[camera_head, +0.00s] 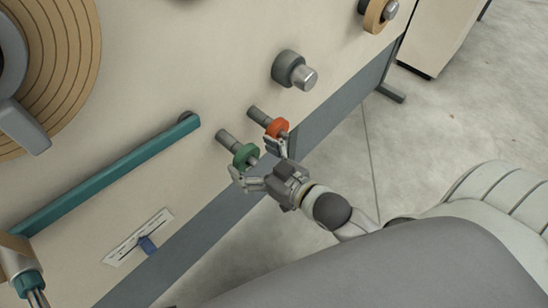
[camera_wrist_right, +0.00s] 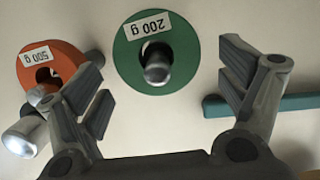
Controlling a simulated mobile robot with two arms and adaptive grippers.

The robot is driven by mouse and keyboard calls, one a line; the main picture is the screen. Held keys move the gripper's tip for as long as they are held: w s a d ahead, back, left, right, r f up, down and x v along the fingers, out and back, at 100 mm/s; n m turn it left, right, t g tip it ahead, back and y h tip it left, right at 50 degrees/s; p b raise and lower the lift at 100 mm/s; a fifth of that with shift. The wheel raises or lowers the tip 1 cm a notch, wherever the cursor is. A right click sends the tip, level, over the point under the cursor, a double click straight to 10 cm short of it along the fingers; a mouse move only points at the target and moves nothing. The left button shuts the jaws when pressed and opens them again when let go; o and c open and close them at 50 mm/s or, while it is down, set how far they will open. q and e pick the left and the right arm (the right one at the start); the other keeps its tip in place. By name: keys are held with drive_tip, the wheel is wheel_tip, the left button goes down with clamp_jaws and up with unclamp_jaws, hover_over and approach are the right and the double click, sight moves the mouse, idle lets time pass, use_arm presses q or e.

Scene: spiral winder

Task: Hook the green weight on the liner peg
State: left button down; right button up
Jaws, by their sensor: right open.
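The green weight (camera_head: 245,155) is a ring on a grey peg (camera_head: 228,139) that sticks out of the machine's panel. In the right wrist view the green weight (camera_wrist_right: 130,62) carries a "200 g" label, and the peg's end shows through its hole. My right gripper (camera_head: 255,162) is open in front of it, with its fingers on either side. In the wrist view the open fingers (camera_wrist_right: 165,88) frame the ring's lower part with clear gaps. No peg is marked as the liner peg.
An orange weight (camera_head: 277,128) labelled "500 g" hangs on a neighbouring peg, close to one right finger. A teal bar (camera_head: 110,175) runs along the panel. A grey knob (camera_head: 290,68) juts out above. A large wound roll (camera_head: 70,60) is at upper left. Open floor (camera_head: 440,130) lies right.

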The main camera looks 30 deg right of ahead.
drive_tip(key=v, duration=0.8)
drive_tip(key=shift+s, duration=0.3)
drive_tip(key=s+d+f+m+g+h, duration=0.1)
drive_tip(key=d+f+g+h, duration=0.15)
drive_tip(key=f, duration=0.85)
drive_tip(key=s+d+f+m+g+h, duration=0.1)
drive_tip(key=d+f+g+h, duration=0.15)
drive_tip(key=f, duration=0.95)
drive_tip(key=s+a+f+g, duration=0.2)
drive_tip(key=s+f+g, duration=0.55)
drive_tip(key=f, duration=0.65)
use_arm(q)
drive_tip(key=s+a+r+g+p, duration=0.1)
drive_tip(key=s+a+p, duration=0.2)
drive_tip(key=s+p, duration=1.2)
drive_tip(key=shift+s+p, duration=0.3)
drive_tip(key=shift+s, duration=0.2)
use_arm(e)
drive_tip(key=s+d+g, duration=0.1)
drive_tip(key=s+d, duration=0.2)
drive_tip(key=s, duration=1.4)
drive_tip(key=shift+s, duration=0.3)
drive_tip(key=shift+d+r, duration=0.1)
